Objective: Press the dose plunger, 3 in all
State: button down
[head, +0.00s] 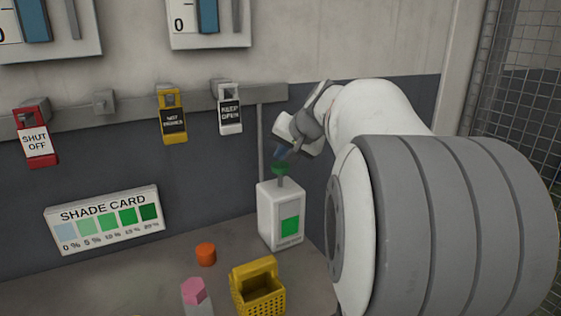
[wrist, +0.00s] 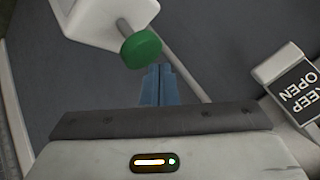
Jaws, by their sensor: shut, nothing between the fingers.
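The dose dispenser is a white box (head: 267,222) with a green square on its front, standing on the counter near the wall. Its plunger, a green knob (head: 280,169) on a grey stem, rises from the top. The knob also shows in the wrist view (wrist: 141,48). My gripper (head: 281,153) points down just above the knob; its blue fingers are together, with nothing between them, and also show in the wrist view (wrist: 159,68). I cannot tell whether the fingertips touch the knob.
A shade card (head: 103,219) leans at the wall. An orange cylinder (head: 206,254), a pink-topped item (head: 193,291) and a yellow basket (head: 243,275) are on the counter. Red (head: 41,161), yellow (head: 182,133) and white (head: 239,128) tags hang from the rail. A mesh fence (head: 520,100) stands right.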

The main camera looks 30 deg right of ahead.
aim_at(283, 166)
jog(key=shift+r, duration=0.15)
jog(key=shift+r+p, duration=1.8)
jog(key=shift+r, duration=0.75)
jog(key=shift+f, duration=0.1)
